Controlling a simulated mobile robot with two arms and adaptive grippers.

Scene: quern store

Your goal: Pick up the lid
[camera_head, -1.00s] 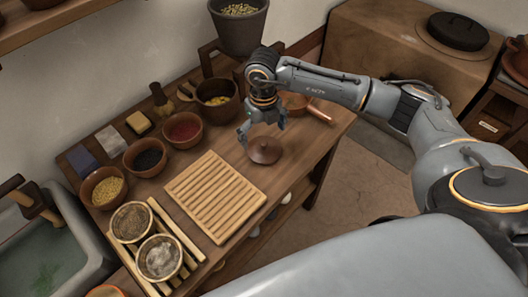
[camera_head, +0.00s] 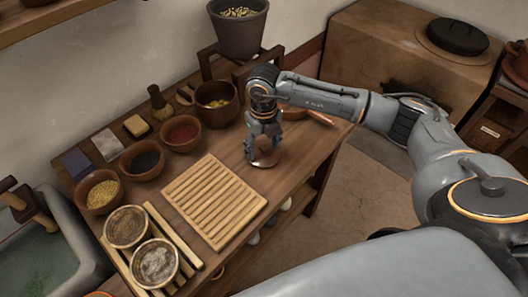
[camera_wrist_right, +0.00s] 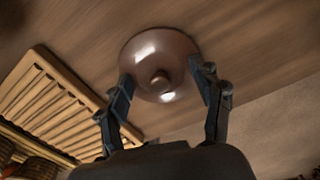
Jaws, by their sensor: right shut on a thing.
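The lid (camera_wrist_right: 155,48) is a round, glossy brown disc with a small knob in its middle. In the right wrist view it lies between the two fingers of my right gripper (camera_wrist_right: 163,74), one at each side of its rim. In the head view my right gripper (camera_head: 262,158) points down over the wooden table, shut on the lid (camera_head: 269,163), which it partly hides. The lid is at or very close to the table top; I cannot tell if any gap is under it. My left gripper is not in view.
A slatted wooden board (camera_head: 214,201) lies just left of the lid. A copper-coloured pan (camera_head: 296,110) stands behind the gripper. The table's front right edge is near, with bare wood (camera_head: 308,150) beside the lid.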

